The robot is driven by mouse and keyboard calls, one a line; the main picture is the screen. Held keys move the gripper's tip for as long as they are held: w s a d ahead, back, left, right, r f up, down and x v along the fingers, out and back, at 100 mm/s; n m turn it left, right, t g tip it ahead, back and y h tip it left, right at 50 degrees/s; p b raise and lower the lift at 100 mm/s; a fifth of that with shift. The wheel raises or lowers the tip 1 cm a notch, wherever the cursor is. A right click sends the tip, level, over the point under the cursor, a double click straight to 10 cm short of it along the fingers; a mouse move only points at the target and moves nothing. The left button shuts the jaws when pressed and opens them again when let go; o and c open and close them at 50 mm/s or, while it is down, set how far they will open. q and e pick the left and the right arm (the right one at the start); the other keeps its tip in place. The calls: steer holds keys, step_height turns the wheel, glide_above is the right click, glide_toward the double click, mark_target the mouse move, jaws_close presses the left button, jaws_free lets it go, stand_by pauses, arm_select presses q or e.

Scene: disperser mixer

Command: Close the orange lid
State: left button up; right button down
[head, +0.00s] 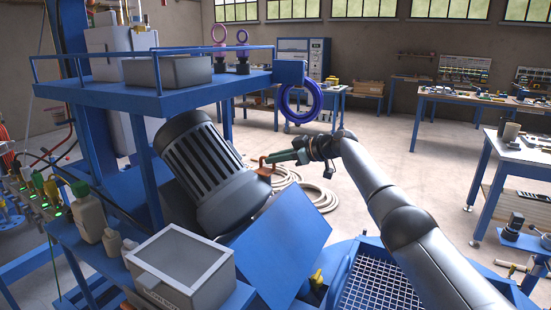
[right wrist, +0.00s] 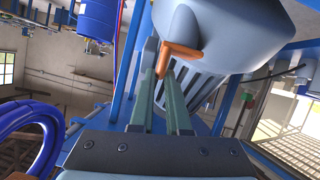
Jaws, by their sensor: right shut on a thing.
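The orange piece (head: 263,170), which I take to be the orange lid's handle, shows small in the head view at the right end of a dark ribbed motor-like cylinder (head: 202,160). In the right wrist view the orange handle (right wrist: 184,50) is bent and sits against a large grey rounded body (right wrist: 235,25). My right gripper (head: 270,160) reaches in from the right with green fingers. In the right wrist view its fingertips (right wrist: 161,68) are shut on the handle's lower leg. Whether the lid is open or shut is unclear. My left gripper is out of view.
A tilted blue panel (head: 275,240) lies below the cylinder. A blue railed shelf (head: 170,98) stands above it, with a blue ring (head: 300,120) hanging at its right end. A grey box (head: 180,262) is at the front. Coiled hose (head: 318,196) lies on the floor behind.

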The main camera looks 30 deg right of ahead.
steer(key=shift+f, duration=0.1)
steer(key=c, duration=1.2)
jaws_free()
steer(key=shift+d, duration=0.1)
steer(key=b+v, duration=0.3)
steer(key=v, duration=0.9)
steer(key=shift+s+d, duration=0.1)
steer(key=shift+s, duration=0.05)
